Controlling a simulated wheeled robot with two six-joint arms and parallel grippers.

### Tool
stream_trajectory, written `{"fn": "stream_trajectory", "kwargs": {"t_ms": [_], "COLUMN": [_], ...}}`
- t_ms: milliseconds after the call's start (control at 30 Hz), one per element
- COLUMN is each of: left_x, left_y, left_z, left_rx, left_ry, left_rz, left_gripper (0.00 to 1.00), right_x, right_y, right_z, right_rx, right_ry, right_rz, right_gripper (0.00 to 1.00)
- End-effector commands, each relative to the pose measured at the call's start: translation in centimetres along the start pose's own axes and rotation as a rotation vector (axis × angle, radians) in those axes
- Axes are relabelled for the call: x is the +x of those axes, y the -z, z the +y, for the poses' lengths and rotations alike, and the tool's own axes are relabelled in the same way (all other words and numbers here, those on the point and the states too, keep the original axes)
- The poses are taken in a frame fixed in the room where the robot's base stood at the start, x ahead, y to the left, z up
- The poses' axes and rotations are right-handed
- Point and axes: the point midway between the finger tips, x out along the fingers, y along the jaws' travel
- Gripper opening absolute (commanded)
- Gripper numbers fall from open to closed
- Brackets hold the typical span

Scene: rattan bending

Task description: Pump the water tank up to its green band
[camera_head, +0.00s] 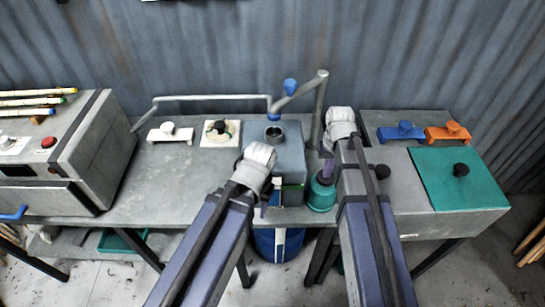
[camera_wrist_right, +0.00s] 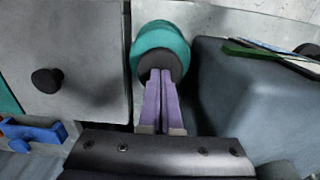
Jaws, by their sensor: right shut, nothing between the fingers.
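The water tank (camera_head: 289,158) is a blue-grey box in the middle of the bench, with a round opening on top. A dark gauge with a green strip (camera_head: 291,186) shows on its front, partly hidden by my left wrist; the water level cannot be read. A teal round pump (camera_head: 321,198) with a dark top stands just right of the tank. My right gripper (camera_head: 327,170) is shut and empty, its purple fingertips at the pump's dark top. The right wrist view shows the fingertips (camera_wrist_right: 164,74) over the dark cap of the pump (camera_wrist_right: 160,42); contact cannot be told. My left gripper (camera_head: 265,205) is mostly hidden at the tank's front.
A grey cabinet with a teal panel (camera_head: 458,180) stands right, with blue (camera_head: 401,131) and orange (camera_head: 448,132) clamps behind. A grey steam box (camera_head: 75,150) stands left. A bent pipe (camera_head: 320,110) rises behind the tank. A blue barrel (camera_head: 277,246) stands below.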

Motion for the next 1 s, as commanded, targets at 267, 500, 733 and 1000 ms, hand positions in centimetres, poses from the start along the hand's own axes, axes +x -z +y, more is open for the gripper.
{"fn": "stream_trajectory", "kwargs": {"t_ms": [267,500,733,1000], "left_x": [-2.9,-5.6,-6.3,-6.2], "left_y": [-0.2,-0.3,-0.4,-0.4], "left_z": [-0.3,-0.5,-0.6,-0.6], "left_rx": [-0.005,-0.011,-0.014,-0.014], "left_ry": [-0.001,-0.002,-0.003,-0.003], "left_rz": [0.0,0.0,0.0,0.0], "left_gripper": [0.5,0.5,0.5,0.5], "right_x": [-2.9,-5.6,-6.4,-6.3], "right_y": [0.0,0.0,0.0,0.0], "right_z": [0.0,0.0,0.0,0.0], "right_rx": [0.0,0.0,0.0,0.0], "right_ry": [0.0,0.0,0.0,0.0], "right_rz": [0.0,0.0,0.0,0.0], "right_gripper": [0.0,0.0,0.0,0.0]}}
